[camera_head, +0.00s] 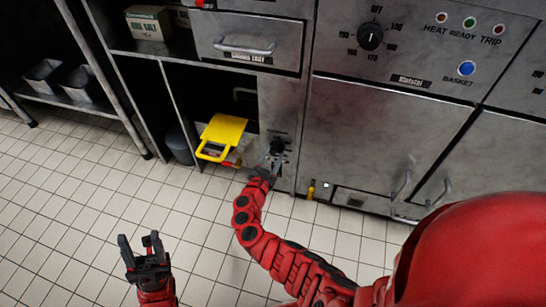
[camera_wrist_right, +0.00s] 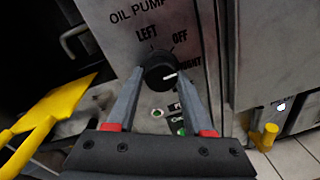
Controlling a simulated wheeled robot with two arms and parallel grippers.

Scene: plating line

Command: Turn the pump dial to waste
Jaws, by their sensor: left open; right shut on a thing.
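The pump dial (camera_wrist_right: 160,72) is a black round knob on a grey panel marked OIL PUMP in the right wrist view. Its white pointer mark points right, close to a partly hidden label ending in GHT. LEFT and OFF are readable above it; a waste label is not readable, and lettering below is partly covered. My right gripper (camera_wrist_right: 164,84) is shut on the dial, one finger on each side. In the head view the right gripper (camera_head: 270,162) is at the panel, just below the dial (camera_head: 277,145). My left gripper (camera_head: 141,252) is open and empty above the tiled floor.
A yellow tray-like part (camera_head: 223,132) sticks out of the open cabinet left of the panel. A yellow-handled valve (camera_head: 311,190) is low to the right. Fryer doors (camera_head: 380,125) stand right; a thermostat knob (camera_head: 370,37) is above. The tiled floor in front is clear.

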